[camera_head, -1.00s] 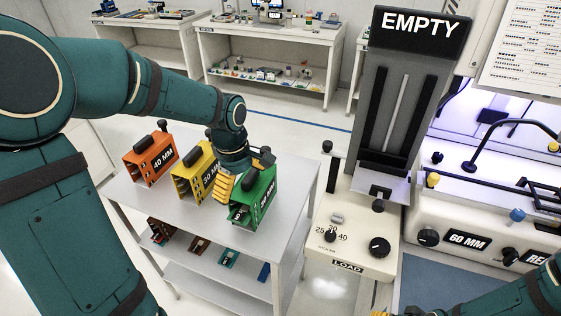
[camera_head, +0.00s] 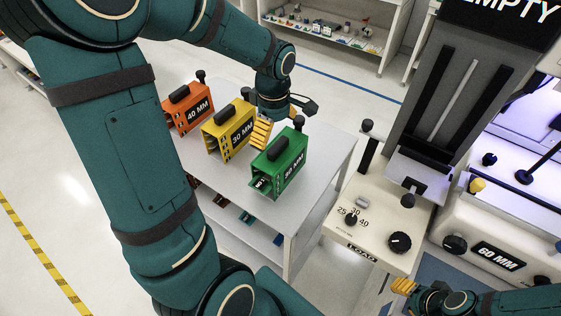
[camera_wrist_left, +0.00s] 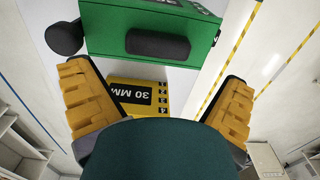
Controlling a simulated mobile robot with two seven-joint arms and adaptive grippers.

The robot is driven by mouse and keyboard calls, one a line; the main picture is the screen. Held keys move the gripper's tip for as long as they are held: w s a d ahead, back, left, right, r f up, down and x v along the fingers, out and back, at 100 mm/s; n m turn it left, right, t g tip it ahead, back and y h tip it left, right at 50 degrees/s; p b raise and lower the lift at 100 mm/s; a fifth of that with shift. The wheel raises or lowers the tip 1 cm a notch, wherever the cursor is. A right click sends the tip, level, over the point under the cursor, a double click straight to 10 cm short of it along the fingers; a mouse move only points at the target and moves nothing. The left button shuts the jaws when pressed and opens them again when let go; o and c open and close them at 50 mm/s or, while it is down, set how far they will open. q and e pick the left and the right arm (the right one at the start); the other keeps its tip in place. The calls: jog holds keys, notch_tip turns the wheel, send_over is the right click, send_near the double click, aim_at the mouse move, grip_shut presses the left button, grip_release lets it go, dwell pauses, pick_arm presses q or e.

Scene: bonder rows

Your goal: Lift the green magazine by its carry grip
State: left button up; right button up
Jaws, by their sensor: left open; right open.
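The green magazine (camera_head: 268,166) stands upright at the near right end of the cart's row in the head view. Its black carry grip (camera_head: 278,149) lies along its top, with a black knob at its far end. My left gripper (camera_head: 284,121) is open and empty just behind and above the green and yellow magazines. In the left wrist view the green magazine (camera_wrist_left: 103,42) and its carry grip (camera_wrist_left: 158,43) lie ahead of the open fingers, not between them. My right gripper (camera_head: 405,287) is at the bottom right; only part of it shows, open and apart from the magazines.
The yellow magazine (camera_head: 212,138) stands close beside the green one; it also shows in the left wrist view (camera_wrist_left: 150,85). The orange magazine (camera_head: 180,122) is farther left. The cart top (camera_head: 325,150) is bare to the right. The loader machine (camera_head: 375,215) stands right of the cart.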

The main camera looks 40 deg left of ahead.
aim_at(278, 144)
pick_arm(q)
jog(key=shift+w+d+f, duration=0.1)
jog(key=shift+d+f, duration=0.05)
jog(key=shift+f, duration=1.2)
jog(key=shift+w+d+f, duration=0.1)
jog(key=shift+d+f, duration=0.05)
jog(key=shift+f, duration=1.2)
jog(key=c, duration=1.1)
